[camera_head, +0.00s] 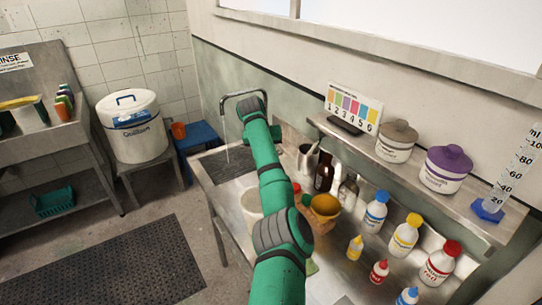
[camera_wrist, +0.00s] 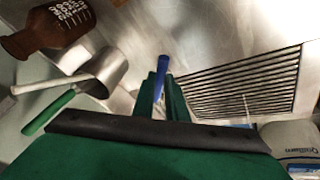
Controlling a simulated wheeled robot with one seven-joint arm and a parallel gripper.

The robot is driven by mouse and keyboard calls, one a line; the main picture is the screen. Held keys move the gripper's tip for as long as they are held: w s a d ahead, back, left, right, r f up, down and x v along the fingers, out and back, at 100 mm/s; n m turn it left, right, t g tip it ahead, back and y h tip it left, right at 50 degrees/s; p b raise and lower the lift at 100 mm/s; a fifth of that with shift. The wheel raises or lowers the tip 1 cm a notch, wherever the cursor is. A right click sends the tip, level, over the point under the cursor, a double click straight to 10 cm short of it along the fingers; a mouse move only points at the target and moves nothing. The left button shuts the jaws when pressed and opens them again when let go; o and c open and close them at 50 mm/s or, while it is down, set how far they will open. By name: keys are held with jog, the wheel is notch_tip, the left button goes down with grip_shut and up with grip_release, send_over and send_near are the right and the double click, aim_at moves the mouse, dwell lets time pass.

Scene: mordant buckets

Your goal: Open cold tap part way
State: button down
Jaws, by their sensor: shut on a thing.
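The cold tap's blue lever (camera_wrist: 161,68) stands between the two green fingers of my gripper (camera_wrist: 160,88) in the wrist view. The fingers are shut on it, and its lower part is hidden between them. In the head view the curved metal spout (camera_head: 238,94) rises above the slatted sink drainer (camera_head: 226,164). A thin pale line, like a stream of water, shows below the spout. My green arm hides the lever and gripper in the head view. The drainer (camera_wrist: 245,84) also lies to the right in the wrist view.
A brown bottle (camera_wrist: 48,30), a metal jug (camera_wrist: 104,70) and a green-handled tool (camera_wrist: 48,112) are left of my gripper. Several dye bottles (camera_head: 404,236) stand on the right of the bench. A shelf (camera_head: 420,196) with tubs overhangs it. A white lidded bucket (camera_head: 136,140) stands left.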

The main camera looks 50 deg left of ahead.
jog(key=shift+a+r, duration=0.15)
jog(key=c, duration=1.8)
grip_release()
jog(key=shift+o, duration=0.2)
jog(key=v, duration=1)
jog(key=shift+r, duration=0.25)
jog(key=shift+s, duration=0.15)
